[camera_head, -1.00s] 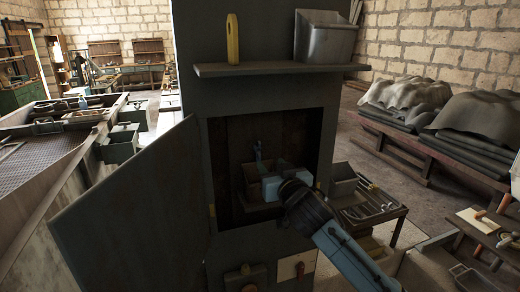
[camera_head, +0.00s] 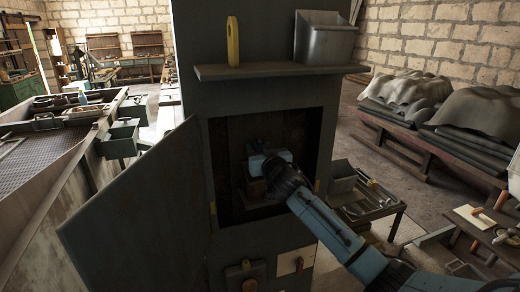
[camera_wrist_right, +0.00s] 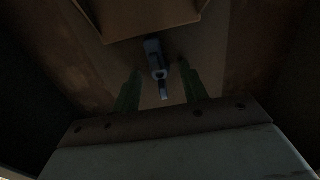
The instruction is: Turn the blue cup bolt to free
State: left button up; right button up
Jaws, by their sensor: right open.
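The blue cup bolt (camera_wrist_right: 155,62) shows in the right wrist view as a small blue-grey piece with a narrow tip, dim in the shade. My right gripper (camera_wrist_right: 161,70) is open, with one green finger on each side of the bolt. I cannot tell whether the fingers touch it. In the head view my right arm reaches into the open cabinet (camera_head: 328,125), and my gripper's body (camera_head: 270,158) is at its back, hiding most of the bolt. My left gripper is not in view.
The cabinet's open door (camera_head: 135,215) swings out to the left. A brown box (camera_wrist_right: 135,15) is close to the bolt in the wrist view. A shelf (camera_head: 280,70) above the opening holds a yellow object (camera_head: 233,42) and a metal bin (camera_head: 325,40).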

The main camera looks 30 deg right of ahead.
grip_shut()
jog(key=shift+n, duration=0.3)
jog(key=n+p, duration=0.1)
jog(key=n, duration=0.7)
jog(key=shift+a, duration=0.1)
jog(key=n, duration=0.4)
jog(key=shift+n, duration=0.3)
jog(key=n, duration=0.4)
jog(key=shift+n, duration=0.4)
